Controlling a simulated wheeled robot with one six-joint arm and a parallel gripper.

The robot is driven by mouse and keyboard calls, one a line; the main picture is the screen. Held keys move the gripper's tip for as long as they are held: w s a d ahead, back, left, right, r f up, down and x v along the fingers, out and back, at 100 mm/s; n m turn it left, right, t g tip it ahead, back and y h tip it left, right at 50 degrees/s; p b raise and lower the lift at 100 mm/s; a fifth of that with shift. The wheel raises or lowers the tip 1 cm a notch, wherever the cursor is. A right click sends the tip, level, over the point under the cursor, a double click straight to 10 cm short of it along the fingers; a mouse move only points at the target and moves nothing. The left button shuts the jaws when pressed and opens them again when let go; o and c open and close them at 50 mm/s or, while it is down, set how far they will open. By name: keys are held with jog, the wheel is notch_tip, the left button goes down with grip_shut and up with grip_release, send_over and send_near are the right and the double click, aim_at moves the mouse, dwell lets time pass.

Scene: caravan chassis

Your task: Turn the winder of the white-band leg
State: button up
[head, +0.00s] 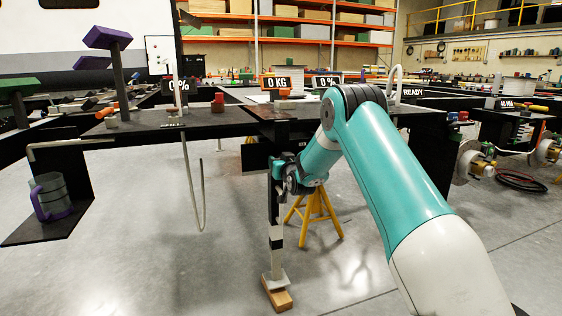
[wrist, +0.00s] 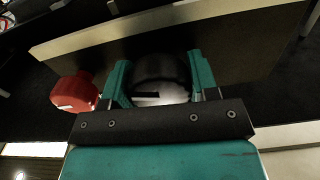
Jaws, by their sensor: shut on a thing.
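The leg with the white band (head: 276,232) stands upright under the chassis in the head view, its foot on a wooden block (head: 278,297). My gripper (head: 279,172) is at the upper part of this leg, small and dark in this view. In the wrist view my gripper (wrist: 160,88) has its two teal fingers on either side of a dark rounded piece, which looks like the winder (wrist: 161,68), and is shut on it. A pale area shows below the dark part. How far the winder is turned cannot be told.
A red rounded thing (wrist: 76,92) sits close to the left finger in the wrist view. A yellow stand (head: 316,215) is just behind the leg. The chassis beam (head: 215,122) runs above. The floor left of the leg is clear.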

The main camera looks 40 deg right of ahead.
jog(key=m+p, duration=0.2)
jog(key=m, duration=0.4)
jog(key=shift+d, duration=0.1)
jog(key=m+p, duration=0.1)
jog(key=m, duration=0.3)
jog(key=shift+m+p, duration=0.3)
jog(key=shift+s+f, duration=0.1)
jog(key=o, duration=0.9)
